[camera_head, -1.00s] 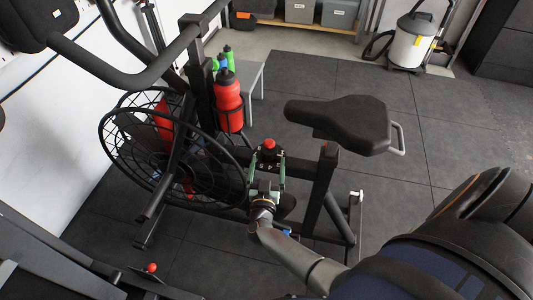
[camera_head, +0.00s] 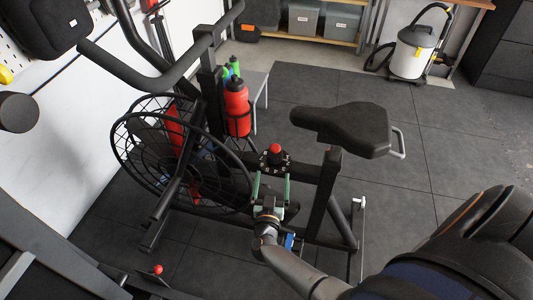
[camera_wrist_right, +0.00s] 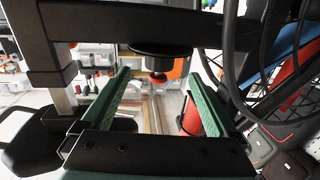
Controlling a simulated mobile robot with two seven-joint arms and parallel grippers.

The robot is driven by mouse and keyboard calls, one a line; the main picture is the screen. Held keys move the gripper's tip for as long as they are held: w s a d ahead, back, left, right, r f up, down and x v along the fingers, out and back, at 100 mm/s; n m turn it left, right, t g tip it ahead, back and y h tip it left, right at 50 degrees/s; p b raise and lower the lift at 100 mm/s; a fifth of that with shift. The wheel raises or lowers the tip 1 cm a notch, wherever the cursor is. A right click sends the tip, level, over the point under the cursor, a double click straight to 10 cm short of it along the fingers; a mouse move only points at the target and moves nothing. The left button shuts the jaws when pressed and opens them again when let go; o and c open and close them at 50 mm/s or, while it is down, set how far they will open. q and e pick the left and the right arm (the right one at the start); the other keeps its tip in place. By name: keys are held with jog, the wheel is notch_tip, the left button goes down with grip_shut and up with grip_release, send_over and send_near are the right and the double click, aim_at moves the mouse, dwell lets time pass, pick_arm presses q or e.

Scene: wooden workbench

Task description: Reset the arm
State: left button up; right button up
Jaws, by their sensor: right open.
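My right gripper (camera_head: 271,188) is in the middle of the head view, in front of the frame of a black exercise bike (camera_head: 325,190). Its two green fingers are apart and nothing is between them. A red knob (camera_head: 275,149) on a black round dial of the bike lies just beyond the fingertips. In the right wrist view the open fingers (camera_wrist_right: 158,95) point toward the red knob (camera_wrist_right: 158,77), which shows between them with a gap. My left gripper is not in view.
The bike's seat (camera_head: 350,127) is right of the gripper and its caged fan wheel (camera_head: 150,150) is left. A red bottle (camera_head: 237,105) stands in a holder. A vacuum cleaner (camera_head: 413,48) stands at the back.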

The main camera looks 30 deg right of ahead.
jog(key=s+a+n+t+y, duration=0.1)
jog(key=s+a+n+y, duration=0.25)
jog(key=a+y, duration=0.4)
jog(key=s+a+n+y, duration=0.2)
jog(key=a+n+y, duration=0.35)
jog(key=a, duration=0.25)
jog(key=s+a+n+g+y, duration=0.2)
jog(key=s+g, duration=0.4)
jog(key=s, duration=0.7)
pick_arm(q)
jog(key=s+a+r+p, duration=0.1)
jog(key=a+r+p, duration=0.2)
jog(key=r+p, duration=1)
jog(key=p, duration=0.4)
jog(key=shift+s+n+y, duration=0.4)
pick_arm(e)
notch_tip(320, 180, up, 12)
jog(key=s+d+m+h, duration=0.1)
jog(key=d, duration=0.1)
jog(key=shift+d+r+t, duration=0.2)
jog(key=shift+t, duration=0.1)
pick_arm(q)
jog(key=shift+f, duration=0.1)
pick_arm(e)
jog(key=shift+c, duration=0.3)
